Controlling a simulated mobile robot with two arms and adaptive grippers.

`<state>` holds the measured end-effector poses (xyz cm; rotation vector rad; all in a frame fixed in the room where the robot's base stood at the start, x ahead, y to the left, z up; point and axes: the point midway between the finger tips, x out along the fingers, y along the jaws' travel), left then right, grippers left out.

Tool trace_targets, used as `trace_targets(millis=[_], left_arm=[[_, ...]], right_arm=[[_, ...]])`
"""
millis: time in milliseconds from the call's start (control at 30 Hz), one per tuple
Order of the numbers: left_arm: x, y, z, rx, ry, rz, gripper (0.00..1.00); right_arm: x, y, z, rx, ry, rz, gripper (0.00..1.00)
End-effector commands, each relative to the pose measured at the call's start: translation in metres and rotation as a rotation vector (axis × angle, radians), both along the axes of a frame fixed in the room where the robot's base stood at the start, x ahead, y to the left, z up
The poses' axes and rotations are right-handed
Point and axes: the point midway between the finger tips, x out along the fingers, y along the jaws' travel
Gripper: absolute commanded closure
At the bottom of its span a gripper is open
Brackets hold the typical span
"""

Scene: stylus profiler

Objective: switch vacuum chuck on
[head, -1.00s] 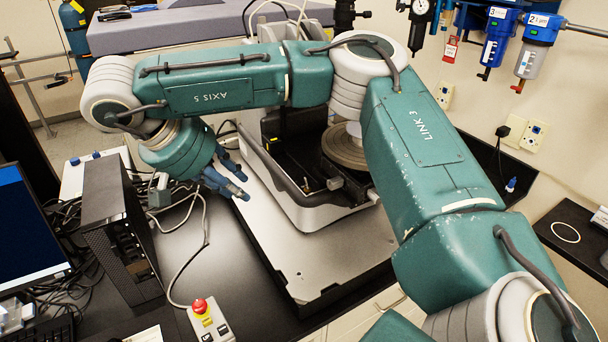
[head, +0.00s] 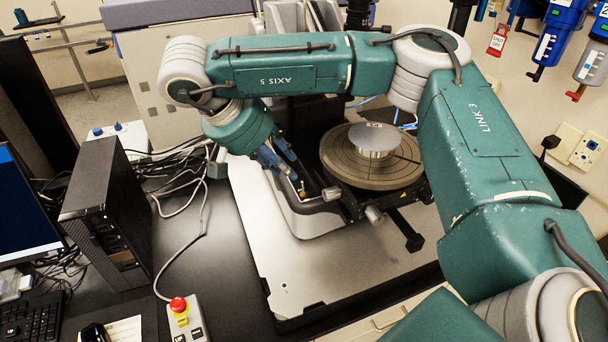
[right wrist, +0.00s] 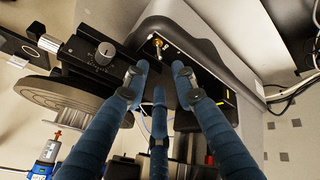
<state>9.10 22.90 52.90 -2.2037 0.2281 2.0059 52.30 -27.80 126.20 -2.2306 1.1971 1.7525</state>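The stylus profiler (head: 308,221) stands on a light metal plate. Its round chuck (head: 340,172) carries a shiny silver disc (head: 373,138); the chuck's edge also shows in the right wrist view (right wrist: 62,98). A small brass toggle switch (head: 302,190) sits on the profiler's base and also shows in the right wrist view (right wrist: 157,43). I cannot read its label or position. My right gripper (head: 284,166) has blue fingers close to the switch, apparently not touching it. In the right wrist view the fingers (right wrist: 159,76) are spread with nothing between them. My left gripper is not in view.
A black computer tower (head: 105,215) and loose cables stand left of the profiler. An emergency-stop box (head: 186,320) lies in front on the dark bench. A black knob (right wrist: 105,50) sits near the switch. Blue filter units (head: 562,28) hang at the upper right.

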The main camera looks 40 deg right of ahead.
Motion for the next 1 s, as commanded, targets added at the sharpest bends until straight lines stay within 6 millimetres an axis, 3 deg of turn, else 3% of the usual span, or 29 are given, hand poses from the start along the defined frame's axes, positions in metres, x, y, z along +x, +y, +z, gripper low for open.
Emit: trace_targets(millis=[233, 400, 600, 833, 867, 1000], left_arm=[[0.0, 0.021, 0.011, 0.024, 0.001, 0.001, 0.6], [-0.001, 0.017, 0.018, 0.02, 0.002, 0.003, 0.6], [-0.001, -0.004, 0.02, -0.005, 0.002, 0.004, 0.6], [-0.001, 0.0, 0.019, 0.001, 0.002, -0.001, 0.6], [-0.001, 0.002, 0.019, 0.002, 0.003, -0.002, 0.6], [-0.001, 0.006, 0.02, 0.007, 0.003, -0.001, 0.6]], right_arm=[[0.001, -0.025, -0.041, 0.002, 0.007, -0.002, 0.73], [0.003, -0.038, -0.059, 0.0, 0.004, -0.003, 0.73], [0.004, -0.044, -0.07, 0.001, 0.001, 0.0, 0.73], [0.004, -0.044, -0.07, 0.0, 0.0, 0.0, 0.73], [0.004, -0.044, -0.07, 0.0, 0.0, 0.0, 0.75], [0.004, -0.044, -0.07, 0.001, -0.001, 0.0, 1.0]])
